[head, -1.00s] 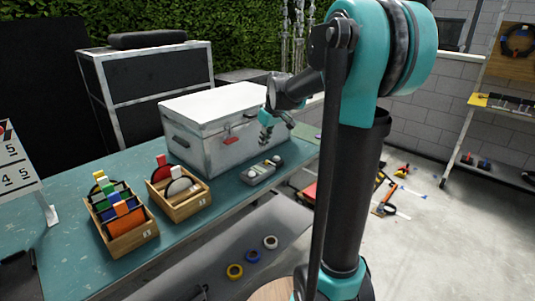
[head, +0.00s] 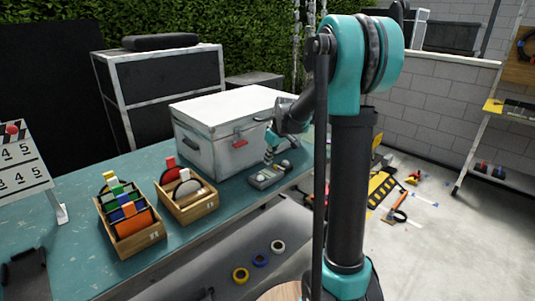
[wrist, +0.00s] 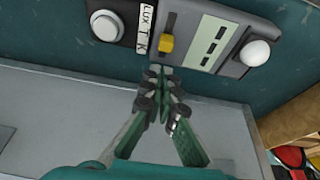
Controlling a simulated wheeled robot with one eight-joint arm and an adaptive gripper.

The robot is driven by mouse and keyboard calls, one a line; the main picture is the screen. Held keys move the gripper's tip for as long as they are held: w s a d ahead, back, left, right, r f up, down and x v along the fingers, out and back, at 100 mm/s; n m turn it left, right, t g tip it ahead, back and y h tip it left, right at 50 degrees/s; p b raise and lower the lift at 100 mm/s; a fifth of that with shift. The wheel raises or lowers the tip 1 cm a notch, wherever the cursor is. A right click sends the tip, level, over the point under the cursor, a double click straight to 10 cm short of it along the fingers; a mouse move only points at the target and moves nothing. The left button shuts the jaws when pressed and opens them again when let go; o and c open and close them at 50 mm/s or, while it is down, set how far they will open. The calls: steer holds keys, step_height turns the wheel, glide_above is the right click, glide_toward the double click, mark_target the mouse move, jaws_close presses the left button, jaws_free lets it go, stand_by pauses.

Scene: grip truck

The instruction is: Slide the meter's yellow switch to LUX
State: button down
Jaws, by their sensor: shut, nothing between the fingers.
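The grey meter (head: 266,178) lies on the teal table in front of the white case. In the wrist view the meter (wrist: 190,32) shows a yellow switch (wrist: 167,44) beside the K mark, the lowest of the labels LUX, T and K (wrist: 143,28). LUX is at the far end of the row in this view. My gripper (wrist: 160,76) is shut and empty, its fingertips at the meter's near edge, just below the switch in the picture. I cannot tell whether they touch the meter. In the head view my gripper (head: 269,157) is low over the meter.
The white case (head: 228,135) stands close behind the meter. Several tape rolls (head: 260,261) lie on the lower shelf. In the wrist view, white knobs (wrist: 255,52) flank the switch panel.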

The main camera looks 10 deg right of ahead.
mark_target(276, 167)
steer(key=shift+s+d, duration=0.6)
steer(key=shift+s, duration=0.25)
steer(key=shift+s, duration=0.1)
steer(key=shift+s+d, duration=0.8)
steer(key=shift+s, duration=0.2)
steer(key=v, duration=1.1)
steer(key=s+f+m+h, duration=0.1)
steer(key=s+f+m, duration=0.2)
steer(key=s+f, duration=0.6)
steer(key=s+f+m+t+h, duration=0.1)
steer(key=s+f+m, duration=0.3)
steer(key=s+f, duration=0.6)
steer(key=s, duration=0.6)
steer(key=shift+d, duration=0.25)
